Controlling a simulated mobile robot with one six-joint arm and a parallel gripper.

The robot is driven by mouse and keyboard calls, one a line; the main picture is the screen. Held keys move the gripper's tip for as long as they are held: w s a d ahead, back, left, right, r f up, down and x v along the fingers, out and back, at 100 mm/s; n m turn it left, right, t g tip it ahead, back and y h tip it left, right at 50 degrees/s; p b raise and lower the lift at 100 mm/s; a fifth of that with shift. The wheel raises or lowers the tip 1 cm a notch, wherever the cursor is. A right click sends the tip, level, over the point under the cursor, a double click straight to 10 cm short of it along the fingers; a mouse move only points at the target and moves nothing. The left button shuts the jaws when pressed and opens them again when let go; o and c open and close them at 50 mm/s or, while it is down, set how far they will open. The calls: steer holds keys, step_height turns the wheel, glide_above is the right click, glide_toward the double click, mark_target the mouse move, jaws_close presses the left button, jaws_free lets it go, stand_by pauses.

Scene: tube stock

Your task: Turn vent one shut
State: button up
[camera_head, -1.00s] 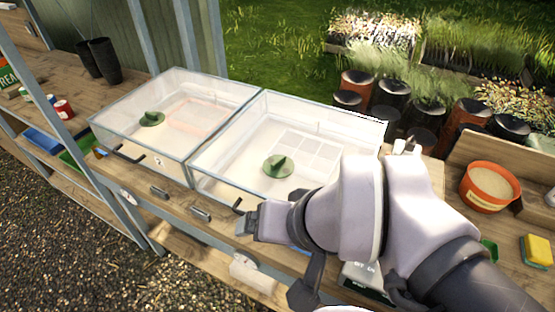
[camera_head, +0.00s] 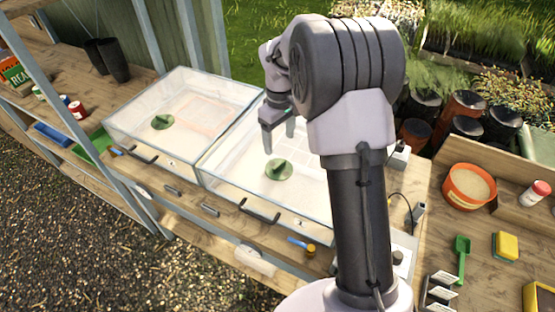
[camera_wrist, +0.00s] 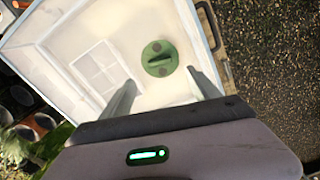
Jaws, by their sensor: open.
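Two clear-lidded boxes stand side by side, each with a round green vent knob with a raised fin on its lid. The left knob (camera_head: 162,122) is clear of my arm. The right knob (camera_head: 279,170) also shows in the wrist view (camera_wrist: 159,58), its fin lying roughly left to right. I cannot read which one is vent one. My gripper (camera_head: 279,143) is open and empty above the right box (camera_head: 222,181). In the wrist view its fingers (camera_wrist: 160,76) show either side of and just below the right knob, apart from it.
The left box (camera_head: 135,140) stands close beside the right one. Black handles, one of them here (camera_head: 260,212), stick out along the front. Dark pots (camera_head: 470,108) stand behind at right. An orange tub (camera_head: 468,187), green scoop (camera_head: 461,258) and yellow sponge (camera_head: 506,245) lie on the right bench.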

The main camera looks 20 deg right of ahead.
mark_target(279, 164)
step_height(279, 164, down, 10)
steer(key=shift+f+b, duration=0.1)
steer(key=shift+b, duration=0.85)
steer(key=shift+c, duration=0.4)
steer(key=c, duration=1.3)
